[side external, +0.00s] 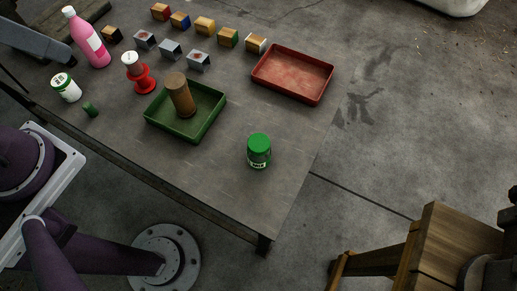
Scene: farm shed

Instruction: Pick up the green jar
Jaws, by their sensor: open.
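A green jar (259,151) with a green lid and a pale label stands upright on the grey table (225,185), near its front right corner. Nothing touches it. A second jar, white with a green band and dark print (67,89), is at the table's left side. My gripper cannot be made out in this view. Purple arm parts of mine show at the left and lower left, well apart from the green jar.
A green tray (155,122) holding a brown cylinder (179,97) is left of the jar. A red tray (290,75) lies behind it. A pink bottle (88,38), a red stand (143,82) and several small blocks (204,26) fill the back. Table around the jar is clear.

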